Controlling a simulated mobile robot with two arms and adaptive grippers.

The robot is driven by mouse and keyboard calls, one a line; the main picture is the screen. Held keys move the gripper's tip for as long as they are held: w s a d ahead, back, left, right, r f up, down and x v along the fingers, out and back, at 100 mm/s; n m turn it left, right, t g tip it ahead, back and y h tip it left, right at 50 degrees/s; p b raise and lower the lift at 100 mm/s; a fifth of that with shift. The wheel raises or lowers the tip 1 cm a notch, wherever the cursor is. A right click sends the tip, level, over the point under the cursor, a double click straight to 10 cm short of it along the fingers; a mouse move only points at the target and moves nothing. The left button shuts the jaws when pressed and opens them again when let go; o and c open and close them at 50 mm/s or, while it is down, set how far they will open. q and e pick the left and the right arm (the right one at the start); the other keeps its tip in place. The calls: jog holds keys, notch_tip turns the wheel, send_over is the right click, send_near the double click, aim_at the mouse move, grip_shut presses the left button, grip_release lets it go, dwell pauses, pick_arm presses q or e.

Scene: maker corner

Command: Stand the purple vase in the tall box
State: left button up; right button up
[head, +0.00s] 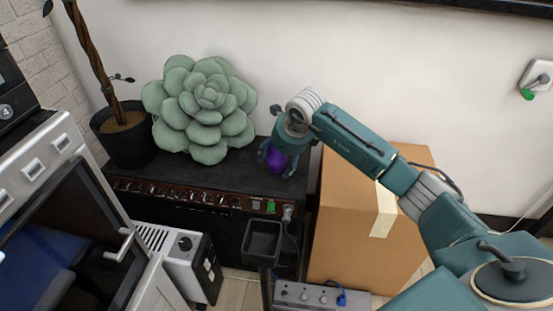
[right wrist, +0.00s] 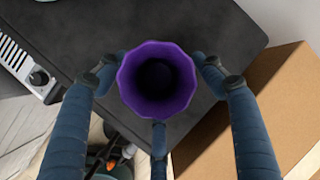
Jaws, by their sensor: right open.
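The purple vase (head: 277,161) stands on the black amplifier-like cabinet (head: 190,178), near its right end. In the right wrist view the vase (right wrist: 158,80) shows its open, wavy mouth, facing the camera. My right gripper (head: 278,157) is open, with its fingers spread around the vase; I cannot tell whether they touch it. A brown cardboard box (head: 340,220) with a pale tape strip stands on the floor right of the cabinet. A dark, open-topped square holder (head: 262,241) stands in front of the cabinet. I cannot tell which of these is the tall box. My left gripper is out of view.
A green succulent-shaped cushion (head: 205,105) and a potted plant (head: 124,135) stand left of the vase. An oven-like appliance (head: 75,220) and a white-and-black unit (head: 190,262) are at left. A grey socket strip (head: 315,296) lies low in front.

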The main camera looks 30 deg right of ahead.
jog(key=c, duration=1.3)
jog(key=shift+r, duration=0.1)
